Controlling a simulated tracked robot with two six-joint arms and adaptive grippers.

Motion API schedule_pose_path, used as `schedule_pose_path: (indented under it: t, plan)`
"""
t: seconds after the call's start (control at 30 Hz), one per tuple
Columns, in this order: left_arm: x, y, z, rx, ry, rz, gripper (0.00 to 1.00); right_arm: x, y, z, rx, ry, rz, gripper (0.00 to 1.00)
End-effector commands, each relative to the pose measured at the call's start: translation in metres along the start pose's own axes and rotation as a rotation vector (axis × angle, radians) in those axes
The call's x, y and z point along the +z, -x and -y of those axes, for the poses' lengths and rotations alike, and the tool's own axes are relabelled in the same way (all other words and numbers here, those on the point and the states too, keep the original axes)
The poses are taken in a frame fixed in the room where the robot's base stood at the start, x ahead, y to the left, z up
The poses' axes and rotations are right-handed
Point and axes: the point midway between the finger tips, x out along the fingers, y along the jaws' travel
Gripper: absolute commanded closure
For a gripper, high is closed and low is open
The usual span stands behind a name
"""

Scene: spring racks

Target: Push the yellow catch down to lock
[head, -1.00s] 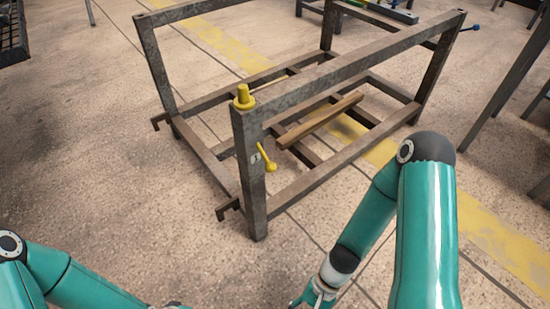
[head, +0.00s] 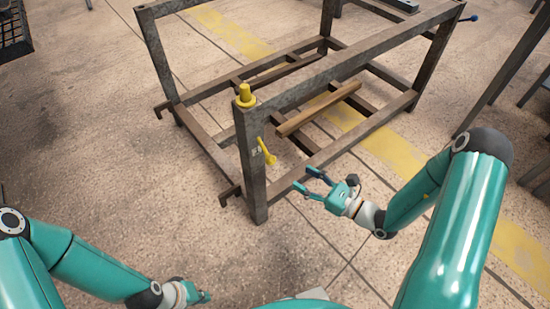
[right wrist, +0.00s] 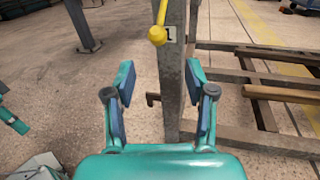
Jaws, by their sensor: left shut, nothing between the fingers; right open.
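The yellow catch (head: 266,152) is a short lever with a round knob on the near upright post of the metal rack (head: 250,180). In the head view it slants down to the right. In the right wrist view the catch (right wrist: 158,30) shows at the top, its knob beside a small white label. My right gripper (head: 305,182) is open and empty, a little right of the post and below the catch. In the right wrist view its fingers (right wrist: 163,88) spread either side of the post, apart from the catch. My left gripper (head: 205,297) is shut and empty at the bottom, away from the rack.
A wooden bar (head: 318,110) lies across the rack's lower rails. Hooked brackets (head: 230,195) stick out low on the left. Another frame stands at right (head: 510,70). The floor left of the rack is clear.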

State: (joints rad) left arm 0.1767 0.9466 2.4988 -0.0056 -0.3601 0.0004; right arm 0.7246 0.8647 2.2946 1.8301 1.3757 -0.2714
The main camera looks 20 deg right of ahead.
Motion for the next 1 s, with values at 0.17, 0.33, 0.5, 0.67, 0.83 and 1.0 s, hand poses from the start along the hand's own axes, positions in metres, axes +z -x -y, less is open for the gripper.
schedule_pose_path:
  t: [0.17, 0.33, 0.5, 0.67, 0.83, 1.0]
  plan:
    - [0.0, -0.006, 0.002, 0.0, 0.0, 0.0, 1.0, -0.001, -0.042, -0.003, 0.008, 0.001, 0.002, 0.45]
    - [0.0, -0.011, 0.004, 0.0, 0.0, 0.0, 1.0, -0.001, -0.077, -0.002, 0.006, 0.002, 0.001, 0.45]
    - [0.0, -0.014, 0.005, 0.0, 0.0, 0.0, 1.0, -0.001, -0.103, -0.002, 0.005, 0.0, 0.001, 0.45]
    - [0.0, -0.015, 0.005, 0.0, 0.0, 0.0, 1.0, -0.001, -0.116, -0.002, 0.004, 0.0, -0.001, 0.45]
    - [0.0, -0.015, 0.005, 0.0, 0.0, 0.0, 1.0, 0.0, -0.119, -0.001, 0.002, -0.001, -0.001, 0.45]
    - [0.0, -0.015, 0.005, 0.0, 0.0, 0.0, 1.0, 0.0, -0.119, -0.001, 0.002, -0.001, -0.001, 0.45]
